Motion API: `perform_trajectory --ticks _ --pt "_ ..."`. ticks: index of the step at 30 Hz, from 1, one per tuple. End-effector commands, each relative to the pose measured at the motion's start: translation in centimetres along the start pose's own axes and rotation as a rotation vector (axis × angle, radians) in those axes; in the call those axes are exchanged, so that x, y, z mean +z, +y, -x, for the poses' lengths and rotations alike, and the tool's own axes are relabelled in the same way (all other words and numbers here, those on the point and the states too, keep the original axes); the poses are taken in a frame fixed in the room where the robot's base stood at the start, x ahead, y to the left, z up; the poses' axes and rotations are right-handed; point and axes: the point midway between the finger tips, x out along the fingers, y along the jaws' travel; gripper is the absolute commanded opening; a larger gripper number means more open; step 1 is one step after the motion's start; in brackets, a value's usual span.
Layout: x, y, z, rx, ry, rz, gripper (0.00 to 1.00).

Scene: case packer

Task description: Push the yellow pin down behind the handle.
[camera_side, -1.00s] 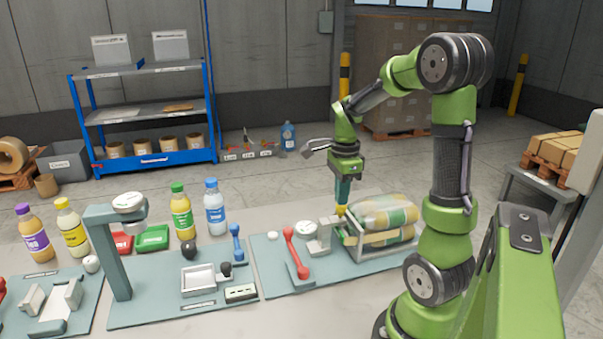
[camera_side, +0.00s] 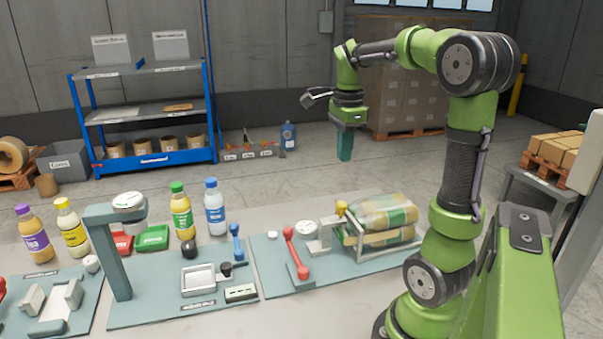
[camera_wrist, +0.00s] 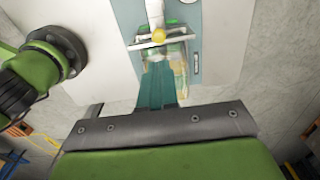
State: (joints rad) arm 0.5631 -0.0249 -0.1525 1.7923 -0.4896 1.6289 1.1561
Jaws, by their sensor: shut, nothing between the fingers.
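The yellow pin (camera_side: 341,208) stands on top of the grey block (camera_side: 327,232) beside the wire rack of bags in the side view. It also shows as a yellow knob (camera_wrist: 159,35) in the wrist view. The red handle (camera_side: 297,252) stands tilted on the same mat, left of the pin. My gripper (camera_side: 345,156) is shut and empty, pointing down well above the pin and apart from it. In the wrist view my gripper's teal fingers (camera_wrist: 158,88) are together. The lower part of the pin is hidden.
A round white dial (camera_side: 306,227) lies behind the handle. Several bottles, a teal post (camera_side: 116,255) and a white tray (camera_side: 198,279) stand to the left. The air around my gripper is clear.

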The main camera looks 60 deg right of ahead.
Motion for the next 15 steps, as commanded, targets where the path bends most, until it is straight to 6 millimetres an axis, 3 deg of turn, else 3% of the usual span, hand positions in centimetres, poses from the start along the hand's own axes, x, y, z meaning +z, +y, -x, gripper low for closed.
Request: perform_trajectory --ticks 6,15 --pt "0.0 -0.1 2.2 -0.002 0.001 0.002 0.0" --pt "0.0 0.0 2.5 -0.001 0.0 0.001 0.0"
